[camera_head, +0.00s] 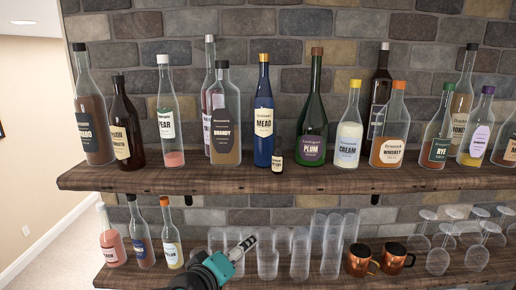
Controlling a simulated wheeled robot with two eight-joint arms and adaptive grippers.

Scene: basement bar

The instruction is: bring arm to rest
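One gripper (248,243) shows at the bottom, left of centre. Its teal and dark arm comes in from the lower left, so I take it as my left. It points up and to the right, in front of the clear glasses on the lower shelf. Its fingers look narrow from this angle, and I cannot tell whether they are open or shut. No held object is visible at its tip. My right gripper is not in view.
The upper wooden shelf (230,180) holds a row of bottles, including a small dark one (277,161) at its front edge. The lower shelf (115,277) holds several bottles, clear glasses (300,255), two copper mugs (359,260) and stemmed glasses. A stone wall stands behind.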

